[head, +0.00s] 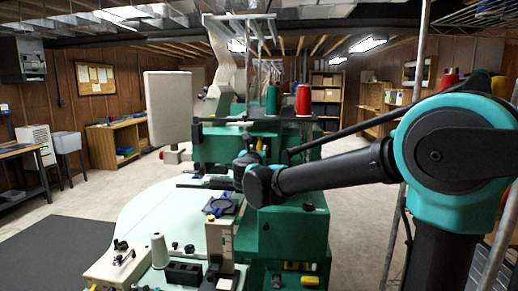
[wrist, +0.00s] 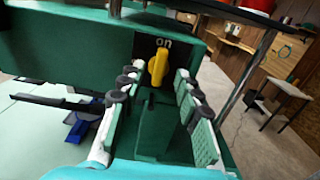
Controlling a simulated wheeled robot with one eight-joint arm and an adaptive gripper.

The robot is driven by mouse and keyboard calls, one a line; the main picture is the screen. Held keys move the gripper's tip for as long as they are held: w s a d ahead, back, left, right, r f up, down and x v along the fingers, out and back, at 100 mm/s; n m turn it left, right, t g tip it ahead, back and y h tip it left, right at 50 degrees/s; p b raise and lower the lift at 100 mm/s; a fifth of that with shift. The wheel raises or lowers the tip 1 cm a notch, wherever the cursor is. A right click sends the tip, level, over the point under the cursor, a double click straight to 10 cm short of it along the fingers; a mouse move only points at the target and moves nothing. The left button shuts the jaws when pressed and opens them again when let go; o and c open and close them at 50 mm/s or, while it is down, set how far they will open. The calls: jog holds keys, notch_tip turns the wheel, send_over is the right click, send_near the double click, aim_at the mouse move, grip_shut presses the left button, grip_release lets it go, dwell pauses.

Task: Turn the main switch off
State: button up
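The main switch is a yellow rotary knob (wrist: 158,67) on a dark panel of the green machine (wrist: 75,40). The knob stands nearly upright, its top just below a white "on" label (wrist: 163,43). My gripper (wrist: 156,80) is open, with one padded finger on each side of the knob and visible gaps between. I cannot tell how far the fingertips are from the panel. In the head view my gripper (head: 242,168) is at the machine's green body, and a small yellow part shows just beyond it, perhaps the knob.
Green (head: 271,100) and red (head: 303,100) spools stand above the machine. A metal post rises right of my gripper in the wrist view (wrist: 248,75). Open floor lies left.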

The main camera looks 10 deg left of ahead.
aim_at(259, 147)
jog(key=shift+w, duration=2.1)
grip_shut()
